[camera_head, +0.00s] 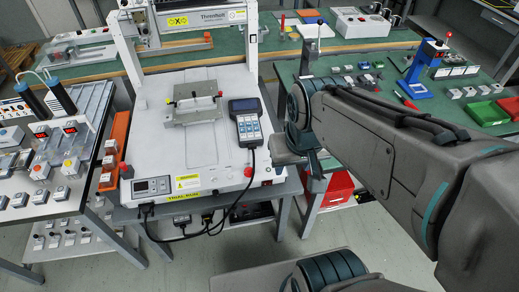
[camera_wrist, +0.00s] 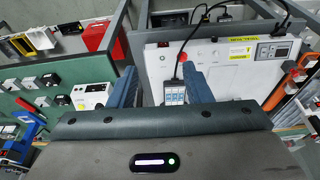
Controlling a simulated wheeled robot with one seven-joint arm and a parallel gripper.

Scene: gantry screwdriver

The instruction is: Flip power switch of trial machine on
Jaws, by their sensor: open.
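The trial machine (camera_head: 205,160) is a white gantry unit in the middle of the head view, with a yellow label (camera_head: 187,183) on its front panel. A small dark switch (camera_head: 267,184) sits near the right end of that panel; I cannot tell its position. In the wrist view the machine's panel (camera_wrist: 210,60) appears upside down at the upper right. My gripper (camera_wrist: 159,75) is open and empty, its two blue-grey fingers apart. In the head view my gripper (camera_head: 308,158) is just right of the machine's front right corner, apart from the switch.
A keypad pendant (camera_head: 247,124) lies on the machine, with its black cable hanging over the front. A parts bench (camera_head: 75,205) stands left.

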